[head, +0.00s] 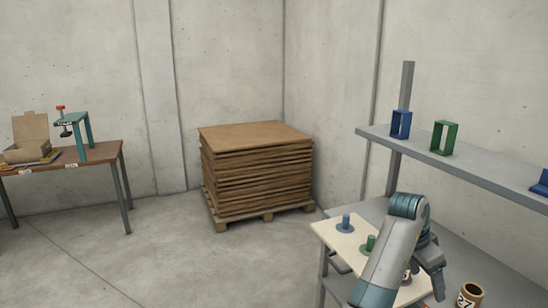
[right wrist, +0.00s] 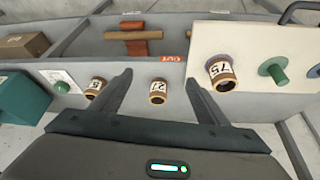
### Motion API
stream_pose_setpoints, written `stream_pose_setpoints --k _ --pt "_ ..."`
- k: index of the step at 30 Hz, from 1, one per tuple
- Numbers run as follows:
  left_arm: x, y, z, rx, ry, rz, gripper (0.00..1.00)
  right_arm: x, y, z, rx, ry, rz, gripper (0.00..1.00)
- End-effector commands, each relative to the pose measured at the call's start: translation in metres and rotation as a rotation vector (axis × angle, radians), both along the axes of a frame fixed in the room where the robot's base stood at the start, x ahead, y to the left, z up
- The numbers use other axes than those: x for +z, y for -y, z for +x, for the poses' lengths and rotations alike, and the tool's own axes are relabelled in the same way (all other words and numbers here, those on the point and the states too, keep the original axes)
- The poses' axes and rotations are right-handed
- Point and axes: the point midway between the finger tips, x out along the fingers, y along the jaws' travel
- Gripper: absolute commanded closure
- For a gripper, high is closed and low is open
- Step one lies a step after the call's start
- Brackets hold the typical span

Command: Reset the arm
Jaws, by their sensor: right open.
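My right arm comes into the head view at the lower right, over the work table. Its gripper (head: 436,285) points down there. In the right wrist view the two dark fingers of my right gripper (right wrist: 159,78) stand wide apart with nothing held. A brown tube marked 21 (right wrist: 158,92) stands beyond them, seen in the gap. Another brown tube (right wrist: 95,88) stands to the left, and one marked 75 (right wrist: 222,77) is on the cream board (right wrist: 245,38). My left gripper is not in view.
The cream board also shows in the head view (head: 332,236), with a blue peg (head: 346,223) and a green peg (head: 370,243). A brown tube (head: 470,297) stands to its right. A grey shelf (head: 450,163) holds coloured frames. A brown stack (head: 257,170) sits on a pallet.

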Motion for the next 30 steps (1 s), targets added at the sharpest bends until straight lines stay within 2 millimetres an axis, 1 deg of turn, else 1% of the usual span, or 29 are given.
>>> stream_pose_setpoints --k 1,5,9,16,20,23,26,30 --pt "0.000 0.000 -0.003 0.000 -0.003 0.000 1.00 -0.011 0.004 -0.006 0.012 -0.007 -0.010 0.32" --pt "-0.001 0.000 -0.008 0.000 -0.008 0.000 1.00 -0.038 0.015 -0.021 0.063 -0.012 -0.040 0.32" --pt "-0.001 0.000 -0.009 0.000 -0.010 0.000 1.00 -0.075 0.025 -0.044 0.155 -0.026 -0.082 0.32" --pt "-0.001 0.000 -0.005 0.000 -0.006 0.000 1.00 -0.128 0.029 -0.086 0.345 -0.052 -0.144 0.32" --pt "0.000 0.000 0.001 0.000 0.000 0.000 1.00 -0.155 0.023 -0.113 0.469 -0.069 -0.171 0.32" --pt "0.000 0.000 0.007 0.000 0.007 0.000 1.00 -0.174 0.015 -0.135 0.574 -0.085 -0.183 0.32" --pt "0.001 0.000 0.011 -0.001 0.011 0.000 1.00 -0.192 0.003 -0.159 0.684 -0.101 -0.189 0.32" --pt "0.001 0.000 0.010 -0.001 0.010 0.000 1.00 -0.214 -0.019 -0.196 0.846 -0.120 -0.182 0.32"
